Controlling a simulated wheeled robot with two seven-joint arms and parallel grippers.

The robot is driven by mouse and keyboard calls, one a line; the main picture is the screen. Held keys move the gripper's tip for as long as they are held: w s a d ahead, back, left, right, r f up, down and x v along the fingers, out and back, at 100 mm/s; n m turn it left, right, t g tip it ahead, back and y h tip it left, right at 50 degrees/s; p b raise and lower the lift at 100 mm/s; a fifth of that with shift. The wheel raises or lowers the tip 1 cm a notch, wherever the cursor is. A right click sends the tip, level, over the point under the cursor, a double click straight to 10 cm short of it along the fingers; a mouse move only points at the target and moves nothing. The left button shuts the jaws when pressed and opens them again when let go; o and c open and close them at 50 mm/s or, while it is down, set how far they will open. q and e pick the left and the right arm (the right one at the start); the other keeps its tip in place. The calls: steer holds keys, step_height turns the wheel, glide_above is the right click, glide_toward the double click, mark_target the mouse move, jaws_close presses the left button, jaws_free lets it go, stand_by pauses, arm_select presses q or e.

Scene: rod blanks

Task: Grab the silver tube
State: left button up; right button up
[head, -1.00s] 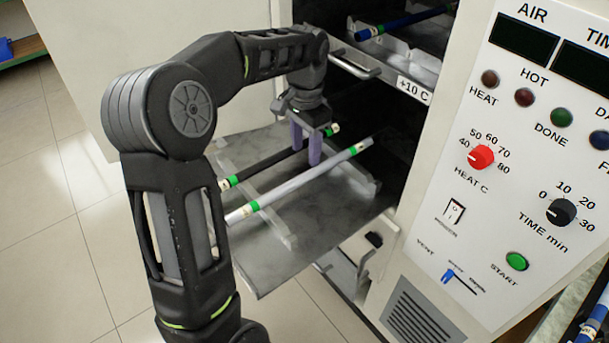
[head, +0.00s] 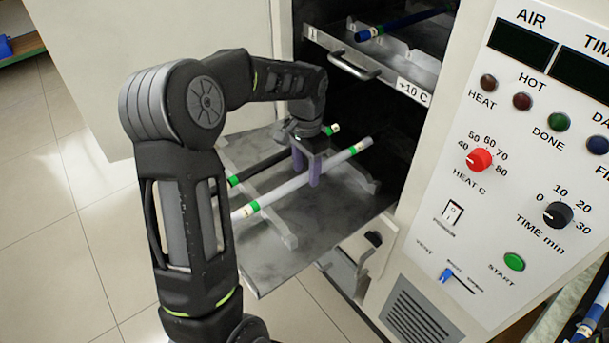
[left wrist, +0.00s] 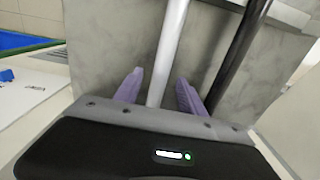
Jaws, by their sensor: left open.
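The silver tube (head: 285,191) has green bands near its ends. It lies across the supports of the pulled-out lower shelf, beside a black tube (head: 263,166) with similar bands. My left gripper (head: 306,175) is over the silver tube, pointing down, with its purple fingers apart. In the left wrist view the silver tube (left wrist: 168,55) runs between the two open fingers (left wrist: 158,92), with a gap showing on each side. The black tube (left wrist: 237,50) is outside the right finger there. The gripper hides part of the black tube in the head view. My right gripper is not in view.
The shelf (head: 265,262) sticks out of an oven-like cabinet. An upper shelf with a handle (head: 353,66) holds a blue tube (head: 385,27), close above and right of my wrist. The control panel (head: 520,180) stands at the right. Open floor is at left.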

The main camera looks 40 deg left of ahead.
arm_select(q)
steer(key=shift+f, duration=0.6)
steer(key=shift+c, duration=0.5)
jaws_close()
